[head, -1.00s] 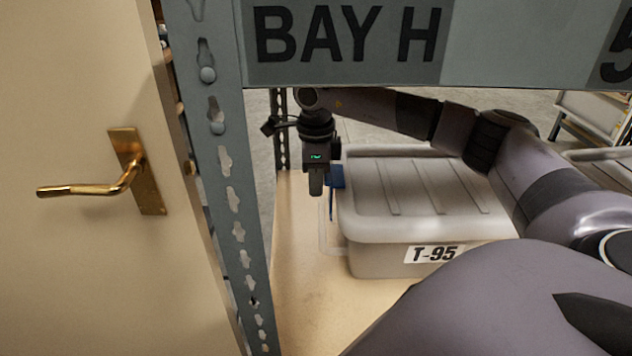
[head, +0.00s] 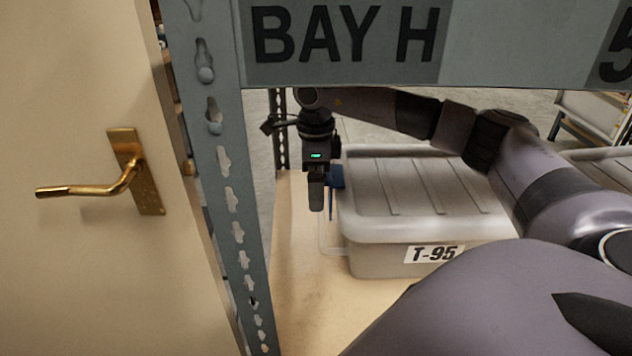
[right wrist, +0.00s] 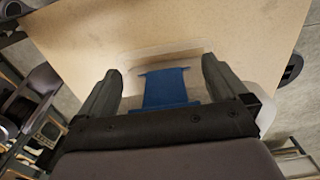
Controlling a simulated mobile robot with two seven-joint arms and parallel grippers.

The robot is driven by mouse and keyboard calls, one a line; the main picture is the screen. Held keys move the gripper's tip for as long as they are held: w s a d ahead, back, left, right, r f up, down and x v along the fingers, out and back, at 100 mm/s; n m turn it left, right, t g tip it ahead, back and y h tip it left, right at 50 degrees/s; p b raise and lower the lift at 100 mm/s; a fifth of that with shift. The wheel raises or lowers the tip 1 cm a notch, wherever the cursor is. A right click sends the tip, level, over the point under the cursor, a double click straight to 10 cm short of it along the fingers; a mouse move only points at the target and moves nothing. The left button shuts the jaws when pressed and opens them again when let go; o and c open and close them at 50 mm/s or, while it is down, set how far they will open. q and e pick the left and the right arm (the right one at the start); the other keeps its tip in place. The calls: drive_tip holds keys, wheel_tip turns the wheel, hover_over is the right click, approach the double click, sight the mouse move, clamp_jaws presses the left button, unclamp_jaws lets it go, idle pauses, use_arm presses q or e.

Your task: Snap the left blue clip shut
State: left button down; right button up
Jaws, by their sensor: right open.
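The grey lidded box (head: 425,200), labelled T-95, stands on the shelf board. Its left blue clip (head: 336,178) shows in the head view at the box's left end, partly hidden by my right gripper (head: 316,208). That gripper points down just left of the clip. In the right wrist view the blue clip (right wrist: 168,88) lies between the two spread fingers of my right gripper (right wrist: 160,85), apart from both. I cannot tell from these views whether the clip is latched. My left gripper is not in view.
A grey perforated upright (head: 230,200) and the BAY H beam (head: 500,45) frame the shelf opening. Bare shelf board (head: 305,290) lies left and in front of the box. A door with a brass handle (head: 100,188) is at the left.

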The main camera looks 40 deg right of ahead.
wheel_tip(320, 180, up, 7)
idle(0.3)
drive_tip(key=shift+f, duration=0.1)
idle(0.4)
